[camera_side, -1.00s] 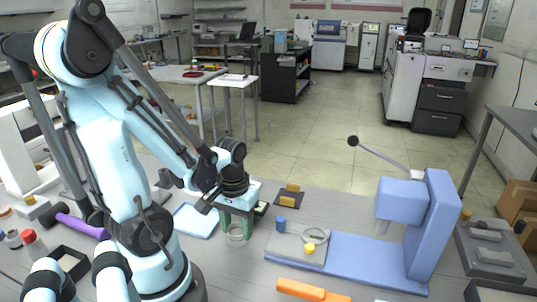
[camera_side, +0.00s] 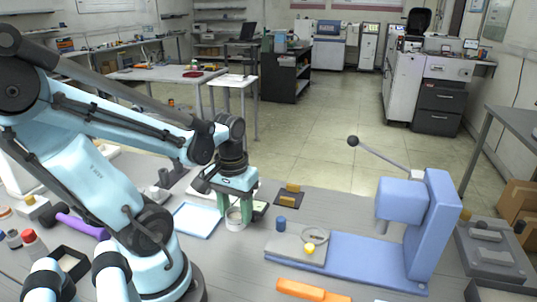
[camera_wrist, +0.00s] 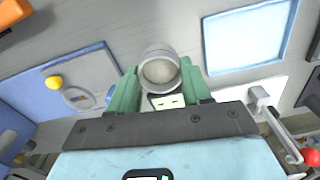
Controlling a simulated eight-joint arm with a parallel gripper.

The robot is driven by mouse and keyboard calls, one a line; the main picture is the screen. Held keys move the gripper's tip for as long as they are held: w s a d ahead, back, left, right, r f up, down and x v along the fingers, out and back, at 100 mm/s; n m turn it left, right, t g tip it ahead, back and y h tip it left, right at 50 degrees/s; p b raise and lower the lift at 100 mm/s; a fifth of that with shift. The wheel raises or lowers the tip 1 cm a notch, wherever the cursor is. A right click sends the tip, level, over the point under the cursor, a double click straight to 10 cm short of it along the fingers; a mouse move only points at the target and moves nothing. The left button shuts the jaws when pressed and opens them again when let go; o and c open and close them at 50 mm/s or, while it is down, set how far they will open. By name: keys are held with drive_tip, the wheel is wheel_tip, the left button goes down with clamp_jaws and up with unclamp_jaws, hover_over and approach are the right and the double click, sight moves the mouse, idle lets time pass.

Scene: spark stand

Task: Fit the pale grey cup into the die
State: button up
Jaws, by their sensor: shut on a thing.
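The pale grey cup (camera_side: 235,222) is held upright between my gripper's green fingers, and its round open mouth also shows in the wrist view (camera_wrist: 159,70). My gripper (camera_side: 236,211) is shut on the cup, with one finger on each side of it (camera_wrist: 158,88). I cannot tell how far its bottom is above the table. The die appears to be the pale ring (camera_side: 315,234) on the grey plate of the blue press, to the right of the cup. In the wrist view the ring (camera_wrist: 78,98) lies left of my gripper.
The blue press (camera_side: 434,225) stands at the right, its lever up. A blue cylinder (camera_side: 281,224) and a yellow piece (camera_side: 309,249) sit near the ring. A pale blue-edged tray (camera_side: 197,219) lies left of the cup. An orange-handled tool (camera_side: 305,290) lies in front.

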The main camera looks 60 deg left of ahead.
drive_tip(key=w+d+r+m, duration=0.2)
drive_tip(key=w+d, duration=0.2)
drive_tip(key=w, duration=0.3)
drive_tip(key=w+d+r+m, duration=0.2)
drive_tip(key=w+d, duration=0.3)
drive_tip(key=w, duration=0.3)
drive_tip(key=shift+w+r+m, duration=0.2)
drive_tip(key=shift+r+m, duration=0.2)
drive_tip(key=shift+r, duration=0.2)
drive_tip(key=shift+f, duration=2.9)
drive_tip(key=shift+f, duration=0.95)
idle(0.5)
